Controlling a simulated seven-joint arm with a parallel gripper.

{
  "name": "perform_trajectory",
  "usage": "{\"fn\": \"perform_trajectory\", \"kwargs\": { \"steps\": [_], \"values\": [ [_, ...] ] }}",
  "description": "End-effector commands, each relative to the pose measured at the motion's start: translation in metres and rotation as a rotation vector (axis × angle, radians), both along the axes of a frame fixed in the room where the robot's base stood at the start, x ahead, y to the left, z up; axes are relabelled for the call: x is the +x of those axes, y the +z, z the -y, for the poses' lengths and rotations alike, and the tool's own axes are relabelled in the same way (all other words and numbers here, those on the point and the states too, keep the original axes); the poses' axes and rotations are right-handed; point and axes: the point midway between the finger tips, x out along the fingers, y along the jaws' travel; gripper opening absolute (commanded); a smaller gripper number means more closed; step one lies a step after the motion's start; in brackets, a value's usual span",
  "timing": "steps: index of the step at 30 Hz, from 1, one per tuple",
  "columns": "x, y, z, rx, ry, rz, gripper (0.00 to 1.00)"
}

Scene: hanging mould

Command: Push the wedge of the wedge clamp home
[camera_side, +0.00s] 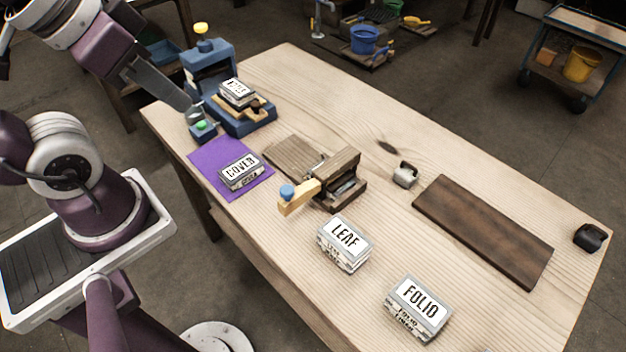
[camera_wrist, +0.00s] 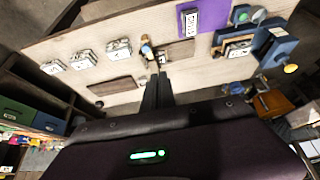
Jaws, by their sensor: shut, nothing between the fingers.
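The wooden wedge clamp (camera_side: 345,190) stands mid-table in the side view and shows near the centre of the wrist view (camera_wrist: 178,52). Its pale wooden wedge (camera_side: 300,199) carries a blue knob (camera_side: 287,192) and sticks out of the clamp toward the near left; it also shows in the wrist view (camera_wrist: 148,51). How deep it sits inside is hidden. My gripper (camera_side: 187,106) is shut and empty, raised at the upper left in the side view, well apart from the wedge. Its dark fingers (camera_wrist: 160,78) overlap the clamp's near side in the wrist view; contact does not show.
A COVER block (camera_side: 241,171) lies on a purple mat (camera_side: 206,160). A blue press (camera_side: 215,85) and a green button (camera_side: 203,130) stand near my gripper. LEAF (camera_side: 344,243) and FOLIO (camera_side: 418,308) stacks stand right of the wedge. A dark board (camera_side: 483,230) lies beyond.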

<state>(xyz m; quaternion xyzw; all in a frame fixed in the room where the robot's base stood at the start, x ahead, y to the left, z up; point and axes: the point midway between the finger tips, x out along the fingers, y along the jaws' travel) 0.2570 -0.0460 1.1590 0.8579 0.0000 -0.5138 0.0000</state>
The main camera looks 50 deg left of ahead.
Motion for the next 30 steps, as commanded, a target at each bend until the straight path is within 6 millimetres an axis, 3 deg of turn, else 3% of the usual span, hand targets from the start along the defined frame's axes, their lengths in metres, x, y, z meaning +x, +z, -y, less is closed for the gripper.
{"fn": "perform_trajectory", "kwargs": {
  "steps": [1, 4, 8, 12, 15, 18, 30],
  "values": [
    [0.000, 0.000, 0.000, 0.000, 0.000, 0.000, 0.06],
    [0.009, -0.003, 0.002, -0.023, 0.032, -0.032, 0.26],
    [0.050, -0.026, 0.011, -0.110, 0.196, -0.164, 0.49],
    [0.098, -0.080, 0.028, -0.179, 0.445, -0.321, 0.49],
    [0.117, -0.123, 0.039, -0.193, 0.600, -0.400, 0.49],
    [0.126, -0.155, 0.045, -0.194, 0.707, -0.445, 0.49],
    [0.127, -0.224, 0.049, -0.191, 0.772, -0.470, 0.49]
  ]
}}
